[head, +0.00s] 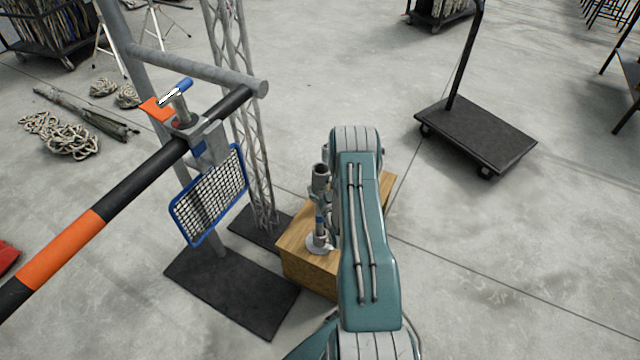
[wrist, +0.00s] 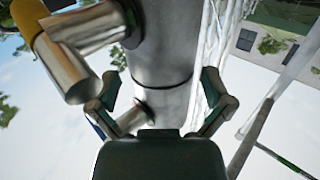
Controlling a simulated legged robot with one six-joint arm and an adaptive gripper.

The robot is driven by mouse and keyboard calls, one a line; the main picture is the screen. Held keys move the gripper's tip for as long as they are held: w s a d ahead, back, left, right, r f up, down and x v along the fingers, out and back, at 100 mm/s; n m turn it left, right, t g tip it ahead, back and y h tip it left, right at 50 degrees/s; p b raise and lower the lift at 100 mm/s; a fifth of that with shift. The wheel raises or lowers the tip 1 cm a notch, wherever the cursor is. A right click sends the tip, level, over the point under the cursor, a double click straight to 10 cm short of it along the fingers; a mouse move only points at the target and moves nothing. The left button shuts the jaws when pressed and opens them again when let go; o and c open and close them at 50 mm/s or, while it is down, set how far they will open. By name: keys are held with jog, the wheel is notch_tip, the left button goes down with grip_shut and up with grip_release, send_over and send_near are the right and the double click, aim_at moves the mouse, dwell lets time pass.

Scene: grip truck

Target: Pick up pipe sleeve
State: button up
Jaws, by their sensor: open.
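An upright grey metal tube, which I take to be the pipe sleeve (head: 320,185), stands on a wooden box in the head view, with a round flange at its foot. In the wrist view a large metal tube, likely the same sleeve (wrist: 165,55), fills the middle, with metal stubs on its left side. My gripper (wrist: 161,76) is open, with one dark green finger on each side of this tube. I cannot tell whether either finger touches it. In the head view my arm hides the gripper and part of the box.
The wooden box (head: 305,268) stands on the concrete floor. To its left are a lattice tower (head: 252,150), a dark base plate (head: 230,300) and a black and orange pole (head: 62,247) with a blue-framed mesh (head: 205,190). A black platform cart (head: 478,138) stands at the right. Floor between is clear.

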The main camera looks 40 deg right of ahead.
jog(key=shift+w+d, duration=0.2)
jog(key=shift+w, duration=0.5)
jog(key=c, duration=1.1)
